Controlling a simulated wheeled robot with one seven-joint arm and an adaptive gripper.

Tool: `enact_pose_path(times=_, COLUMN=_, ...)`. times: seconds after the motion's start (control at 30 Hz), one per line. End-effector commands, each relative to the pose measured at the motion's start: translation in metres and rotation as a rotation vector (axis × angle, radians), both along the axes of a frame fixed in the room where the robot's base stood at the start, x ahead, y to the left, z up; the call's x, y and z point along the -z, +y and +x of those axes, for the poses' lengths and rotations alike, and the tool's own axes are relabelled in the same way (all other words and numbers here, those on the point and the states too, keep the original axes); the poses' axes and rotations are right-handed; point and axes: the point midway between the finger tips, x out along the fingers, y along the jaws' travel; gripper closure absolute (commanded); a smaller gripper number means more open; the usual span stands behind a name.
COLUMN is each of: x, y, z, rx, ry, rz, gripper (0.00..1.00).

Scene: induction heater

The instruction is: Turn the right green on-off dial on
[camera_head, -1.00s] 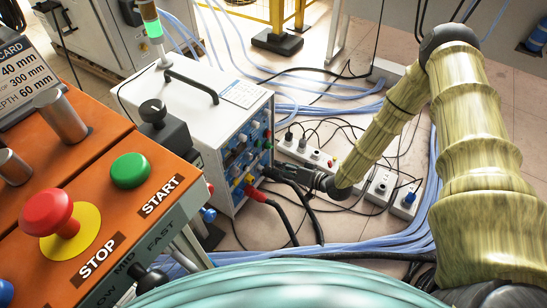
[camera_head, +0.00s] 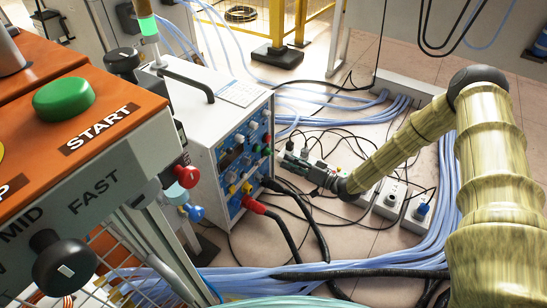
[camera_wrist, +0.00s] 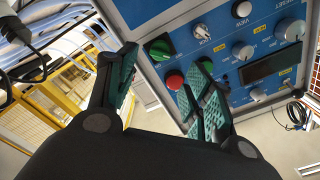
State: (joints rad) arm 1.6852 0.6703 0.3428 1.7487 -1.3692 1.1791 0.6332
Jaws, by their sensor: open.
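The white heater box (camera_head: 185,112) has a blue control panel (camera_head: 232,160) on its side. A green dial (camera_wrist: 161,46) sits near the panel's edge in the wrist view, with a red round button (camera_wrist: 174,81) just below it. The green dial is small in the head view (camera_head: 266,151). In the head view my gripper (camera_head: 288,160) is just right of the panel. I see no clear contact with the dial.
An orange console (camera_head: 120,88) with a green START button (camera_head: 64,96) is at the left. Red-ended and black cables (camera_head: 285,228) leave the panel's lower part. Power strips (camera_head: 391,198) and blue hoses (camera_head: 400,255) lie on the floor. Other knobs crowd the panel.

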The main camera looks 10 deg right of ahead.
Motion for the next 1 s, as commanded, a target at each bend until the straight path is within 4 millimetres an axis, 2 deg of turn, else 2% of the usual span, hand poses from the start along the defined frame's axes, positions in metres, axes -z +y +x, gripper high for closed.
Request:
enact_pose_path(times=0.3, x=0.003, y=0.037, z=0.037, rx=-0.001, ry=-0.002, rz=0.000, gripper=0.49)
enact_pose_path(times=0.5, x=0.002, y=0.052, z=0.052, rx=0.000, ry=-0.002, rz=0.000, gripper=0.49)
enact_pose_path(times=0.93, x=0.000, y=0.058, z=0.058, rx=0.000, ry=0.000, rz=-0.002, gripper=0.49)
enact_pose_path(times=0.97, x=0.000, y=0.058, z=0.058, rx=0.001, ry=0.000, rz=-0.001, gripper=0.51)
enact_pose_path(times=1.0, x=0.000, y=0.058, z=0.058, rx=0.001, ry=0.000, rz=-0.001, gripper=0.58)
